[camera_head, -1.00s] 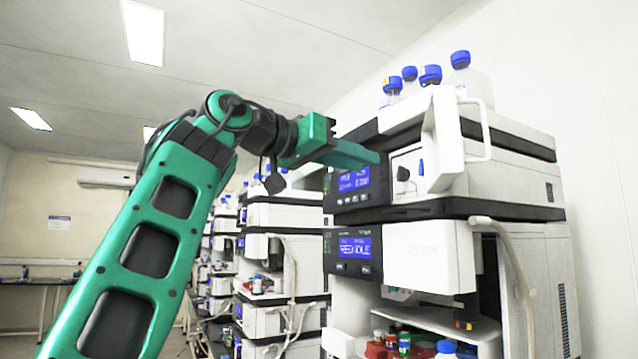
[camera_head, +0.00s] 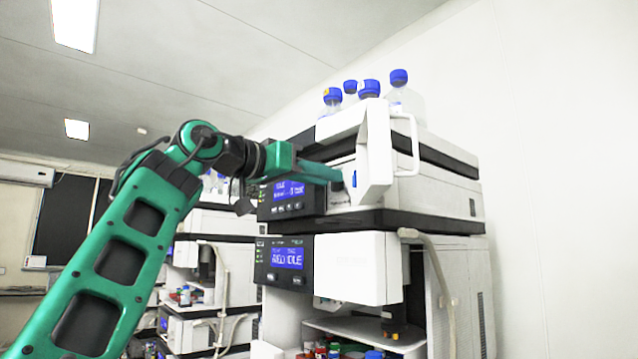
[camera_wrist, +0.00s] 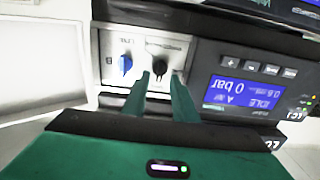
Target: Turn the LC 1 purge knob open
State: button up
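The upper LC unit (camera_head: 430,190) has its front door swung open. In the wrist view, which shows the panel upside down, a black round knob (camera_wrist: 158,66) and a blue knob (camera_wrist: 125,64) sit on a pale panel beside the lit display (camera_wrist: 242,90), which reads 0 bar. Small labels by the knobs are too blurred to read. My gripper (camera_wrist: 160,76) is open, its two green fingertips apart with the black knob just ahead between them; contact cannot be told. In the head view my gripper (camera_head: 338,175) reaches the panel and covers the black knob; the blue knob (camera_head: 354,180) shows.
The open white door (camera_head: 376,150) stands out close to the right of my gripper. Blue-capped bottles (camera_head: 368,88) stand on top. A lower unit (camera_head: 355,265) reads IDLE, with a pale hose (camera_head: 440,270) at its right. More stacks stand behind at left.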

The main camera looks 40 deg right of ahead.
jog(key=shift+d, duration=0.35)
jog(key=shift+c, duration=0.6)
grip_shut()
jog(key=shift+w+a+f+n, duration=0.1)
jog(key=shift+w+f+n, duration=0.15)
jog(key=shift+n, duration=2.8)
jog(key=shift+w+f+n, duration=0.2)
jog(key=shift+w+n, duration=0.1)
jog(key=shift+n, duration=2.7)
jog(key=shift+w+a+f+n, duration=0.1)
jog(key=shift+w+f+n, duration=0.15)
jog(key=shift+n, duration=2.8)
